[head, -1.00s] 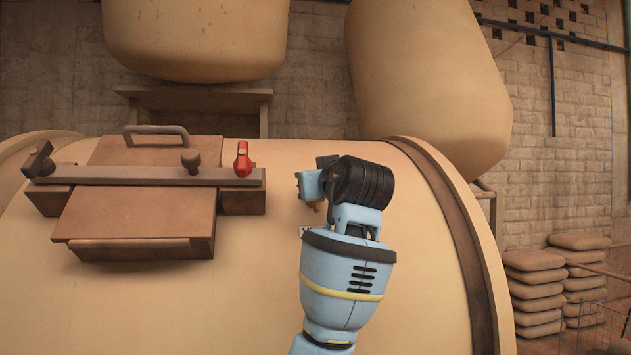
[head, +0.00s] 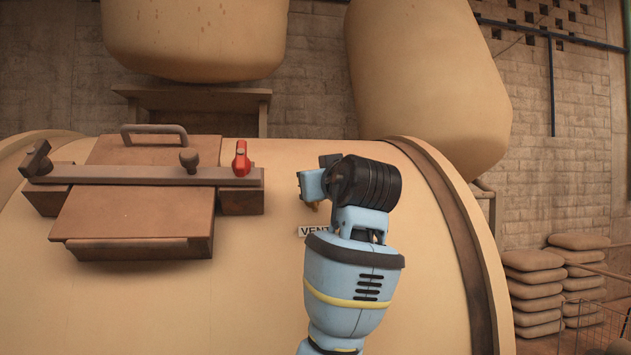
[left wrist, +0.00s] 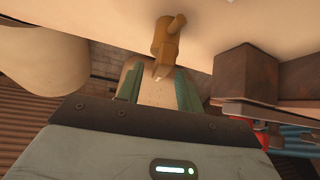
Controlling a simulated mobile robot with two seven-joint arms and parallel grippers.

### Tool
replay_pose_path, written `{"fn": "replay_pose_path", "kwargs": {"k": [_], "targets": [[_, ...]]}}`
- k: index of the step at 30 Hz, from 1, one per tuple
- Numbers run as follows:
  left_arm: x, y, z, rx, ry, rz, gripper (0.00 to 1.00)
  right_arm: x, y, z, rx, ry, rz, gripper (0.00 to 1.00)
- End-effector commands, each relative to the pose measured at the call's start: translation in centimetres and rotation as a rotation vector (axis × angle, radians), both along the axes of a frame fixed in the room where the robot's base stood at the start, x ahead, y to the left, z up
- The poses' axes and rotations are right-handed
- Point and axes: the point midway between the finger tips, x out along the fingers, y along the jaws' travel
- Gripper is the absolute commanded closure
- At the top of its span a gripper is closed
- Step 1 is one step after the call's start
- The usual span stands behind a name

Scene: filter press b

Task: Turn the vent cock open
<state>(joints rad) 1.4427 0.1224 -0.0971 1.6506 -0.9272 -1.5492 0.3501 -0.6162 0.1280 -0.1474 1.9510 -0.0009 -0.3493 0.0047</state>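The vent cock is a small brass fitting (left wrist: 166,42) on the tan vessel, seen at the top middle of the left wrist view. In the head view only a bit of its brass (head: 314,206) shows beside my left gripper (head: 311,186). In the left wrist view the two teal fingers (left wrist: 158,72) stand apart, with the lower end of the cock between their tips. Gaps show on both sides of it, so the gripper is open and not clamped. My wrist and gripper hide most of the cock in the head view. My right gripper is out of view.
A white VENT label (head: 314,231) sits on the vessel (head: 265,300) below the cock. To the left is a brown hatch (head: 135,222) with a crossbar (head: 120,175) and a red handle (head: 242,160). Stacked sacks (head: 535,290) stand far right. The vessel top between hatch and gripper is clear.

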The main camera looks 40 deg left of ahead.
Motion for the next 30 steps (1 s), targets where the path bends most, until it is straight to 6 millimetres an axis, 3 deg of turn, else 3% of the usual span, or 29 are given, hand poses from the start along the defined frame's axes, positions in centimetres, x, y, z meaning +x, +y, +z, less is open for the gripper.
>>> {"fn": "replay_pose_path", "kwargs": {"k": [6, 12, 30], "targets": [[-1.7, -3.1, -0.2, 0.0, 0.001, -0.004, 0.64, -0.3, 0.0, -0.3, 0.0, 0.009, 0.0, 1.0], [-2.7, -4.6, -0.2, 0.001, 0.002, -0.001, 0.64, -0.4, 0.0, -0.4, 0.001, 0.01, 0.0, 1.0], [-2.9, -4.8, -0.1, 0.001, 0.001, 0.0, 0.64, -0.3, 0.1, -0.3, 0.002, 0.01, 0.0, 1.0]]}}
